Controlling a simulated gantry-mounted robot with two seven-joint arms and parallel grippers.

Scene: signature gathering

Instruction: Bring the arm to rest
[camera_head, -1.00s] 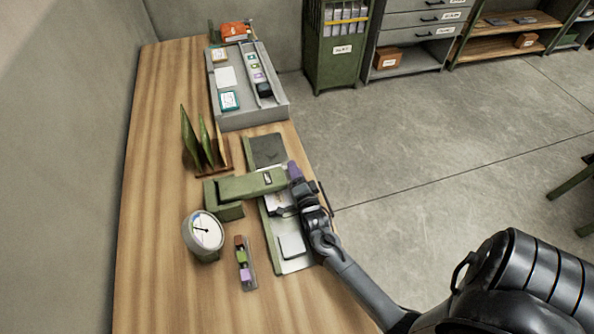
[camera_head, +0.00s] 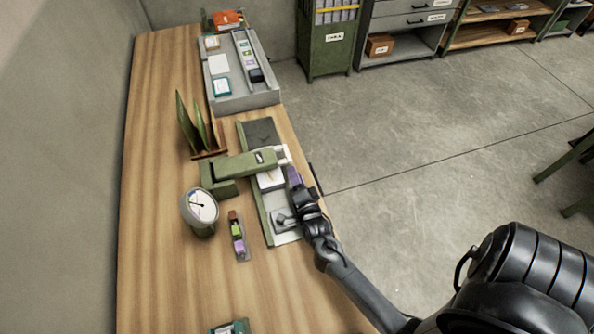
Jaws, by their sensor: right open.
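My right gripper (camera_head: 294,201) is at the right edge of the desk, over the near right part of a grey tray-like base (camera_head: 267,232). Its jaws are open; they are small and partly hidden by the wrist. A purple piece (camera_head: 294,177) shows at the gripper's tip; whether it touches the fingers I cannot tell. A green stapler-like press (camera_head: 245,165) reaches over the base from the left, with a white pad (camera_head: 270,180) under its head. My left gripper is not in view.
A round dial (camera_head: 201,206) and a small rack of coloured blocks (camera_head: 237,235) stand to the left. A green file holder (camera_head: 200,130) and a grey tray (camera_head: 235,102) are farther back. Open floor (camera_head: 400,160) lies to the right of the desk (camera_head: 160,250).

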